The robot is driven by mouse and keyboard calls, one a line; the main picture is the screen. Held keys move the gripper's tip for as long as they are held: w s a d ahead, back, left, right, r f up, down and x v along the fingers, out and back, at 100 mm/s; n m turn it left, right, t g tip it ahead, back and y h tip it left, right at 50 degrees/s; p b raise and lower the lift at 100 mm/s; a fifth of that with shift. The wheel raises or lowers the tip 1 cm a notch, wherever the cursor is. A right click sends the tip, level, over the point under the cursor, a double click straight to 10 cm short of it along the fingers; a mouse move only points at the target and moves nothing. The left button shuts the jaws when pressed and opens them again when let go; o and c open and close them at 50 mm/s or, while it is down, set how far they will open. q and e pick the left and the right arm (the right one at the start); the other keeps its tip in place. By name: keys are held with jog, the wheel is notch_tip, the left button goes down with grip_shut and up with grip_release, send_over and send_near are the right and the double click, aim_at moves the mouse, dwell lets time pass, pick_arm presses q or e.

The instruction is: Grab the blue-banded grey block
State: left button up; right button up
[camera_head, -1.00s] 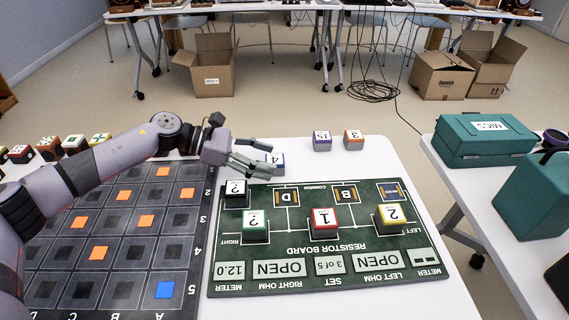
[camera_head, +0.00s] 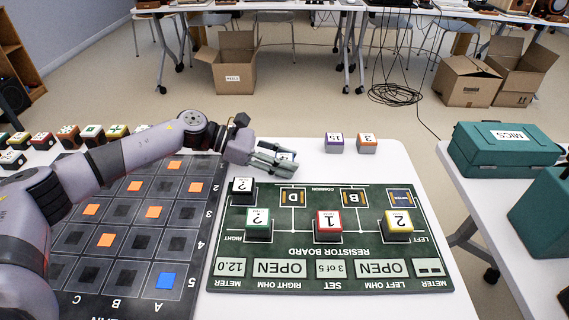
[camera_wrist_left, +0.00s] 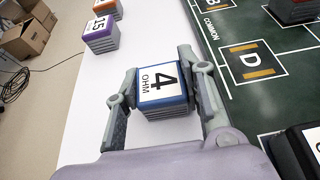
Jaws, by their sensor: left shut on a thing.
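The blue-banded grey block (camera_wrist_left: 163,88) has a white top label reading 4 OHM. In the left wrist view it sits between the two fingers of my left gripper (camera_wrist_left: 163,103), one finger on each side. My left gripper is shut on it. In the head view my left gripper (camera_head: 281,158) is at the far edge of the resistor board (camera_head: 340,275), and the fingers partly hide the block (camera_head: 287,156). I cannot tell whether the block is touching the table. My right gripper is not in view.
A purple-banded block (camera_head: 334,144) and an orange-banded block (camera_head: 367,144) stand to the right on the white table (camera_head: 300,148). Several banded blocks sit on the board. A dark grid mat (camera_head: 125,245) lies at left. A teal case (camera_head: 505,150) stands on another table.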

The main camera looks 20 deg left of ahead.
pick_arm(q)
jog(key=shift+c, duration=1.4)
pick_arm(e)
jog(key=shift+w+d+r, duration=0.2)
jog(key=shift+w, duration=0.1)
